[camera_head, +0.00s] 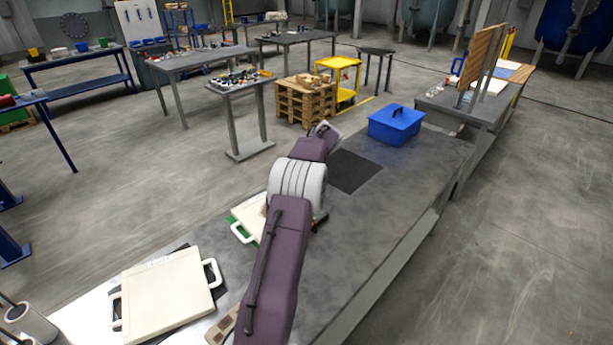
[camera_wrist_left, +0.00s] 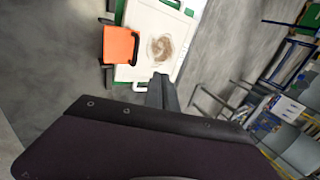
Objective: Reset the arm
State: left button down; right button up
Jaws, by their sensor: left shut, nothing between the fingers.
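One of my arms, purple with a white joint, reaches up the middle of the head view. I cannot make out a gripper at its end there. In the left wrist view my left gripper (camera_wrist_left: 162,92) shows as dark, shut, empty fingers. Beyond it is a cream filter plate (camera_wrist_left: 145,35) with a green edge and a brown stain, and an orange block (camera_wrist_left: 120,44) beside the stain. I cannot tell how far off they are. My right gripper is not in view.
A white handled plate (camera_head: 167,293) lies on the long grey bench (camera_head: 385,215) at lower left. Another cream plate (camera_head: 250,217) is partly hidden behind my arm. A blue lidded box (camera_head: 396,126) stands at the bench's far end. The bench right of my arm is clear.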

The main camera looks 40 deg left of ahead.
pick_arm(q)
jog(key=w+d+r+m+t, duration=0.1)
jog(key=w+d+r+t, duration=0.15)
jog(key=d+r, duration=0.4)
jog(key=s+d+f+m+h, duration=0.1)
jog(key=s+d, duration=0.2)
jog(key=d, duration=0.4)
jog(key=s+d+f+m+h, duration=0.1)
jog(key=s+d+h, duration=0.15)
jog(key=d, duration=0.55)
jog(key=s+d+f+n+h, duration=0.1)
jog(key=s+d+f, duration=0.2)
jog(key=s, duration=0.3)
jog(key=s+d+f+n+g+h, duration=0.1)
jog(key=s+d+f+n, duration=0.1)
jog(key=s+d+f, duration=0.2)
jog(key=s+d+f+n+g+h, duration=0.1)
jog(key=s+d+f, duration=0.3)
jog(key=s, duration=0.6)
jog(key=shift+d+f, duration=0.2)
jog(key=shift+d, duration=0.15)
